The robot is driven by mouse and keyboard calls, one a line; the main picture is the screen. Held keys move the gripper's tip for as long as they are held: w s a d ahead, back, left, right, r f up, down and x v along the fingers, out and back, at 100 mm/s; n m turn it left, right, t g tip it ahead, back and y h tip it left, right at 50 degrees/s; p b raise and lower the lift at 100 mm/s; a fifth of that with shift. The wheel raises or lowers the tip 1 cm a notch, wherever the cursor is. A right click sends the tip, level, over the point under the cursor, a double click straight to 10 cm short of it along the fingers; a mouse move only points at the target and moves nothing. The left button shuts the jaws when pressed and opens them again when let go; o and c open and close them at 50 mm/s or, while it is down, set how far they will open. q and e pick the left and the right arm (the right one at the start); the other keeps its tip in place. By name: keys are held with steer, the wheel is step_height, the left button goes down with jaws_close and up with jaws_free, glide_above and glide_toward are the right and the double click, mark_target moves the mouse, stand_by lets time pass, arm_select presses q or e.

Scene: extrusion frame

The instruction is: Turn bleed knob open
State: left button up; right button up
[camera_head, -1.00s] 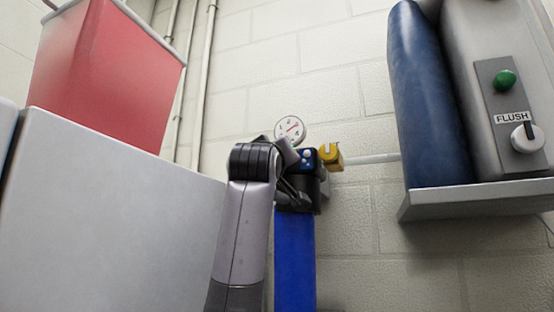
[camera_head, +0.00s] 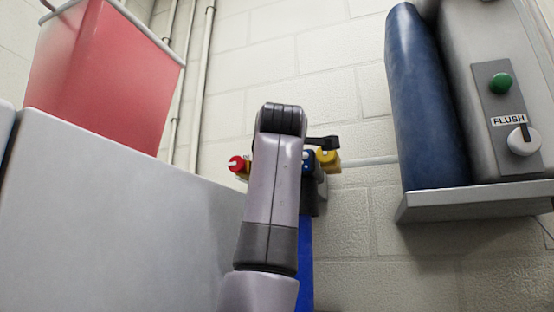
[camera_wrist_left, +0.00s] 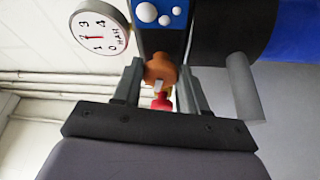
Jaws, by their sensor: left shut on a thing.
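In the left wrist view, an orange-brown knob (camera_wrist_left: 160,70), which looks like the bleed knob, sits between the fingertips of my left gripper (camera_wrist_left: 162,78). The gripper is shut on it. The knob is below a blue panel with white dots (camera_wrist_left: 160,12) on the filter head. In the head view my left arm covers the knob and most of the filter head (camera_head: 308,165), above a blue housing (camera_head: 306,265). The gripper's fingertips are hidden there. My right gripper is not in view.
A red knob (camera_head: 237,163) on a yellow fitting shows left of my arm, and a yellow valve (camera_head: 328,160) right of it. A round gauge (camera_wrist_left: 100,28) is close beside the gripper. A blue cylinder (camera_head: 428,100) and a FLUSH panel (camera_head: 500,100) stand on a shelf at right.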

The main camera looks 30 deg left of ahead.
arm_select(q)
steer(key=shift+n+g, duration=0.3)
steer(key=shift+n, duration=0.8)
steer(key=o, duration=1)
steer(key=shift+o, duration=0.2)
steer(key=b+v, duration=0.2)
steer(key=v, duration=0.5)
steer(key=shift+s+r, duration=0.15)
steer(key=shift+r, duration=0.05)
